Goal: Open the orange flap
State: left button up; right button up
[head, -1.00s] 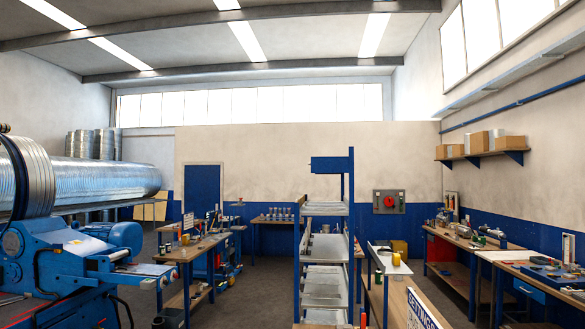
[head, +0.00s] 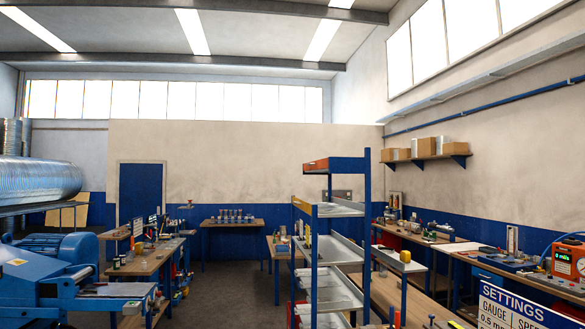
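A small orange panel (head: 316,165) shows on the left face of the blue box (head: 345,164) at the top of a blue shelf rack (head: 314,250). It may be the orange flap; it looks flat against the box, but it is too small to tell whether it is shut. An orange device (head: 568,262) with a dial stands on the bench at the right edge. Neither of my grippers is in view.
A settings sign (head: 520,308) stands at the lower right. A blue machine (head: 50,275) fills the lower left. A wooden workbench (head: 145,260) stands left of centre. Bare floor (head: 235,285) lies between this bench and the rack.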

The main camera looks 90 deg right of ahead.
aim_at(323, 163)
jog(key=i, duration=0.25)
jog(key=z, duration=2.35)
jog(key=i, duration=3.1)
jog(key=z, duration=1.25)
